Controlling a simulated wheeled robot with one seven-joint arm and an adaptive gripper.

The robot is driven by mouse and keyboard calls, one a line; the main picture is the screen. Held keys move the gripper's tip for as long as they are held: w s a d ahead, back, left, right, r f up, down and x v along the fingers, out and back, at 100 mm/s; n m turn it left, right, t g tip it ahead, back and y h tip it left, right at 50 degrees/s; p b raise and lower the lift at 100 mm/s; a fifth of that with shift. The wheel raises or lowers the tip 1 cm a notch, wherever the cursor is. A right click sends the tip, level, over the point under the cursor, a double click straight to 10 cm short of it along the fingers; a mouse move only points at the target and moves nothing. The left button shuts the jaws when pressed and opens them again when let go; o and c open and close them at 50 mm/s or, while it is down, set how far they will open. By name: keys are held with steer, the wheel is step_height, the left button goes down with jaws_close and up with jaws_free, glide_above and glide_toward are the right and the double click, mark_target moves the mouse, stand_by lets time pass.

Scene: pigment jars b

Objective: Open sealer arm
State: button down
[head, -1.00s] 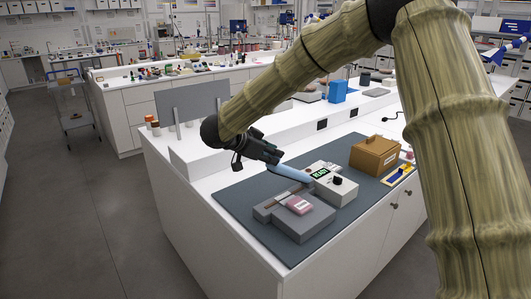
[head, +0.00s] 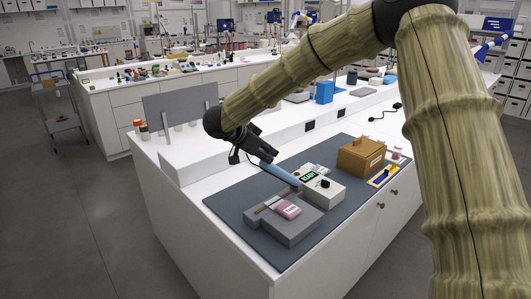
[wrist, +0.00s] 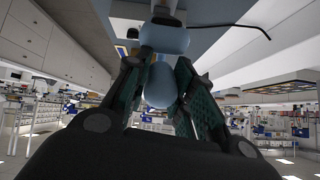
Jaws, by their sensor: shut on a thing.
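The sealer stands on a dark mat, with a grey base (head: 290,228) and a white control box (head: 322,188) whose green screen reads READY. Its light blue arm (head: 280,174) slopes up from the control box toward my gripper, raised above the base. A pink pouch (head: 288,208) lies on the base. My gripper (head: 266,157) is shut on the blue arm near its raised end. The wrist view shows the rounded blue arm (wrist: 158,88) between both fingers. Where the fingers touch it is partly hidden in the head view.
The dark mat (head: 228,205) reaches near the counter's front edge. A brown box (head: 360,157), a tray with blue and yellow items (head: 383,176) and a pinkish jar (head: 396,153) sit to the right. A grey panel (head: 180,103) and small jars stand behind my gripper.

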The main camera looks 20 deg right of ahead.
steer(key=c, duration=1.2)
jaws_free()
steer(key=shift+o, duration=0.2)
steer(key=v, duration=1.2)
steer(key=shift+d+r, duration=0.1)
